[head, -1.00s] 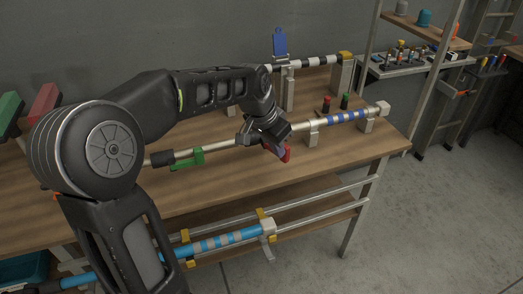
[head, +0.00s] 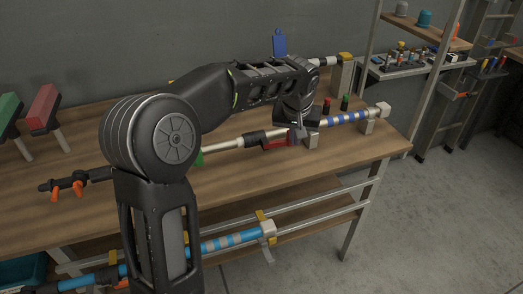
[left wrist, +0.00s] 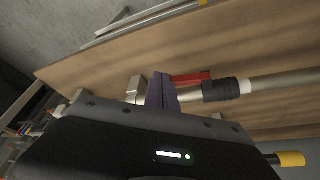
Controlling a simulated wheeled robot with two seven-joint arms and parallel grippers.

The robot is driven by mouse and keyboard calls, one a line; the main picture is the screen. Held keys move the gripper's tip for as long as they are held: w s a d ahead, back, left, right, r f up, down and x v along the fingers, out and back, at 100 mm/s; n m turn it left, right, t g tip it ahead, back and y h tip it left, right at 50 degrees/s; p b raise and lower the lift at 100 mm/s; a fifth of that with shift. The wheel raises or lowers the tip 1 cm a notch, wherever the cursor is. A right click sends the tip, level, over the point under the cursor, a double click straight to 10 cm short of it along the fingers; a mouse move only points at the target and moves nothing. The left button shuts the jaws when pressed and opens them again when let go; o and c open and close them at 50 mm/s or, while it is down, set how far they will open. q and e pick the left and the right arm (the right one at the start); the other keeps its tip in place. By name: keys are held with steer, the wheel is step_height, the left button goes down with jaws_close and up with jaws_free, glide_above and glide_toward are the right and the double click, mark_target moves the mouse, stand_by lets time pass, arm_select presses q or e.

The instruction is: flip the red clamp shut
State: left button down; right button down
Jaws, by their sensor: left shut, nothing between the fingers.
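The red clamp (head: 280,142) is at the middle of the bench, on the front side of a metal pipe (head: 225,143). Its lever lies along the pipe, close to a black sleeve (head: 257,137). In the left wrist view the red lever (left wrist: 190,78) runs roughly parallel to the pipe (left wrist: 285,82). My left gripper (head: 296,134) is shut and empty at the right end of the red lever. Its fingertips (left wrist: 160,90) are beside the lever's end in the left wrist view; I cannot tell whether they touch. My right gripper is not in view.
A blue upright lever (head: 279,43) stands at the back. Red (head: 327,105) and green (head: 345,102) knobs stand behind the blue-striped pipe (head: 347,118). A green clamp (head: 199,159) is mostly hidden by my arm. The bench front (head: 300,180) is clear.

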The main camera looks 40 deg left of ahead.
arm_select(q)
steer(key=shift+s+a, duration=0.1)
steer(key=shift+a, duration=0.05)
steer(key=shift+s+a, duration=0.3)
steer(key=shift+a, duration=0.3)
stand_by(0.3)
